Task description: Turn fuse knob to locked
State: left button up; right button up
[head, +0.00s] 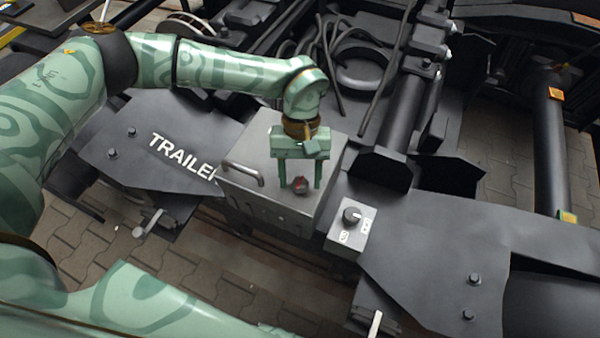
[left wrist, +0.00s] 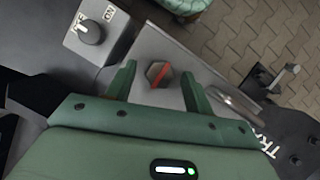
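The fuse knob (head: 301,187) is small, dark and round with a red bar across it. It sits on the lid of a grey metal box (head: 245,150). In the left wrist view the knob (left wrist: 159,74) shows between my fingers, its red bar slanting from lower left to upper right. My left gripper (head: 300,183) is open above the lid, one finger on each side of the knob with gaps between. I cannot tell how far down the fingertips reach. No lock marking is readable beside the knob. My right gripper is in neither view.
A small switch box (head: 352,226) with a dark rotary knob and ON/OFF labels stands right of the grey box. A handle (head: 243,173) sticks up at the box's left. A dark plate lettered TRAILER (head: 130,140) lies left; cables and pipes lie behind.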

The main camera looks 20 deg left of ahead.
pick_arm(q)
jog(key=shift+r, duration=0.1)
jog(key=p+v, duration=0.3)
jog(key=v, duration=1.3)
jog(key=shift+w, duration=0.15)
